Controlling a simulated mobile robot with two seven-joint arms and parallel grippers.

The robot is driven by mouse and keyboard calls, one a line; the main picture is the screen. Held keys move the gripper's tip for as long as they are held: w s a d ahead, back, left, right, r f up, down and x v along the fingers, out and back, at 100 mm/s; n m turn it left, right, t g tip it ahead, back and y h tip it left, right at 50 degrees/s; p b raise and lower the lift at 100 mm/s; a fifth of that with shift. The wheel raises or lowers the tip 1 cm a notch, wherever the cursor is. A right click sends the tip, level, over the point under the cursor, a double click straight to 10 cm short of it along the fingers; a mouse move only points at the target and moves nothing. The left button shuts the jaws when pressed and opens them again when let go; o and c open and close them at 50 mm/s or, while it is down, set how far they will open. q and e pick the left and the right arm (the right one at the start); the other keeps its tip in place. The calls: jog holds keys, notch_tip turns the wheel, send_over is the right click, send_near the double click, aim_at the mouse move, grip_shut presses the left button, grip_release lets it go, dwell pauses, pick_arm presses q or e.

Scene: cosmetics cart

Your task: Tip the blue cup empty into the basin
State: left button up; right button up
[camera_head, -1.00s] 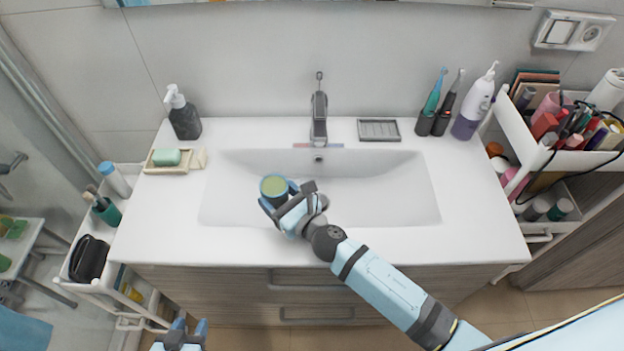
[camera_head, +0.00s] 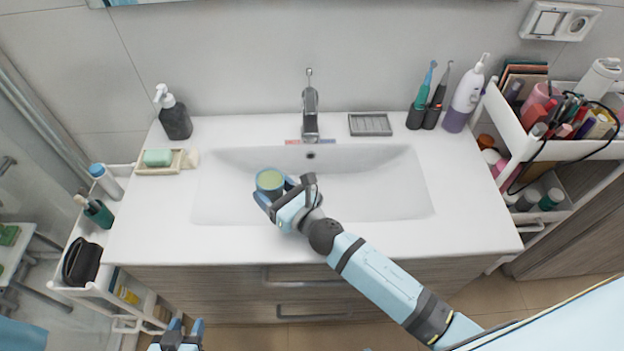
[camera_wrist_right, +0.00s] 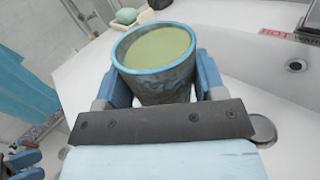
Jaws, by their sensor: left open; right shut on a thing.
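The blue cup (camera_head: 270,181) is held over the left part of the white basin (camera_head: 400,190). It is dark with a blue rim and holds a greenish liquid up near the brim. In the right wrist view the cup (camera_wrist_right: 155,85) stands roughly upright between the fingers. My right gripper (camera_head: 275,195) is shut on the cup's sides. My left gripper (camera_head: 178,330) is open and empty at the bottom edge of the head view, below the counter front and well away from the cup.
The faucet (camera_head: 310,115) stands behind the basin. A soap dish (camera_head: 160,168) and dark pump bottle (camera_head: 174,118) are at the counter's left. Toothbrushes (camera_head: 437,95) and a white-purple bottle (camera_head: 465,95) stand back right. Carts flank the counter. The basin's right half is clear.

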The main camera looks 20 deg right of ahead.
jog(key=shift+d+r+m, duration=0.1)
jog(key=shift+d+m, duration=0.05)
jog(key=shift+m, duration=0.15)
jog(key=shift+w+d+f+m+b, duration=0.25)
jog(key=shift+d+m, duration=0.1)
jog(key=shift+m, duration=0.2)
jog(key=shift+w+d+f+m+b, duration=0.1)
jog(key=shift+d+f+m+b, duration=0.2)
jog(key=shift+m, duration=0.25)
jog(key=shift+d+r+m+p, duration=0.2)
jog(key=shift+r+m+p, duration=0.1)
jog(key=shift+r+p, duration=0.1)
jog(key=shift+w+d+m, duration=0.15)
jog(key=shift+d+m, duration=0.1)
jog(key=shift+m, duration=0.05)
jog(key=shift+w+d+r+m+t+p, duration=0.2)
jog(key=shift+d+m+t+p, duration=0.15)
jog(key=shift+m, duration=0.35)
jog(key=shift+w+d+f+m, duration=0.1)
jog(key=shift+d+m, duration=0.4)
jog(key=shift+m, duration=0.5)
jog(key=shift+d+f+m+t, duration=0.1)
jog(key=shift+f+m+t, duration=0.15)
jog(key=shift+m, duration=0.15)
jog(key=shift+r+m, duration=0.25)
jog(key=shift+m, duration=0.15)
